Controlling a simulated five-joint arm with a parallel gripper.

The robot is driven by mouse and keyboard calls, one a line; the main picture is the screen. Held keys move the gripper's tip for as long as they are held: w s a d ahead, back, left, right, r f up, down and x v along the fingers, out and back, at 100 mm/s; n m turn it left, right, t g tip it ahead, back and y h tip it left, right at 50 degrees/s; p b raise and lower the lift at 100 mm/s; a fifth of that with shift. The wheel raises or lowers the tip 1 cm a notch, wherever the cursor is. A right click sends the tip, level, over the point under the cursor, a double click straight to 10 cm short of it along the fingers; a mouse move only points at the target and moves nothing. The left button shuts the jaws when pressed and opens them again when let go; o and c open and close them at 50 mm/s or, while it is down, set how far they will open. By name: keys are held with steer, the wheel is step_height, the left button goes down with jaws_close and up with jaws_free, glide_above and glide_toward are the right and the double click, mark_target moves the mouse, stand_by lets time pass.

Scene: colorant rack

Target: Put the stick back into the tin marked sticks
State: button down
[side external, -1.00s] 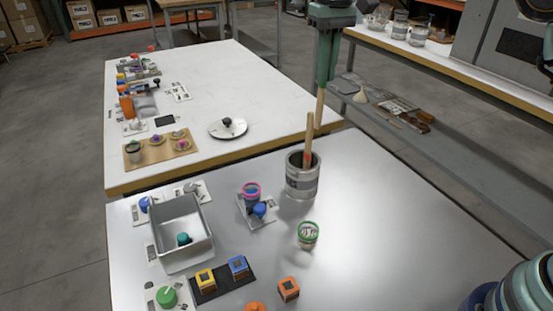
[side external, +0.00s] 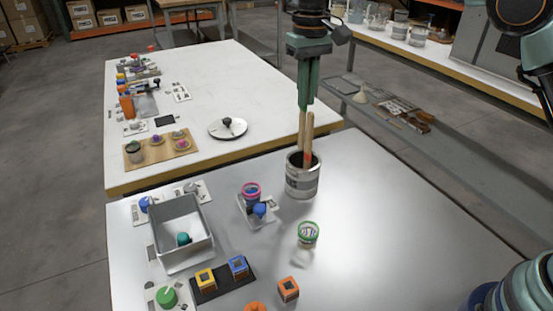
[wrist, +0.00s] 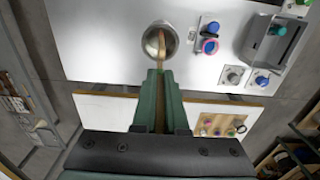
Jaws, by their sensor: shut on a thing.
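The grey tin (side external: 302,183) stands upright on the near table, with its open mouth up. A wooden stick (side external: 309,135) with a red mark low on it leans in the tin. My gripper (side external: 306,108) is above the tin, pointing down, and is shut on another wooden stick (side external: 301,130). The held stick hangs nearly upright beside the standing one, its lower end at the tin's mouth; how deep it reaches is hidden. In the wrist view the held stick (wrist: 159,112) runs from between my fingers toward the tin (wrist: 151,49).
A small cup with a green rim (side external: 308,235) stands right of centre, in front of the tin. A pink-rimmed cup (side external: 251,191) and a grey bin (side external: 181,252) are to the left. The table right of the tin is clear.

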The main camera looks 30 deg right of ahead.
mark_target(304, 131)
steer(key=shift+f, duration=4.65)
steer(key=c, duration=0.9)
jaws_free()
step_height(304, 131, up, 12)
steer(key=shift+r, duration=0.1)
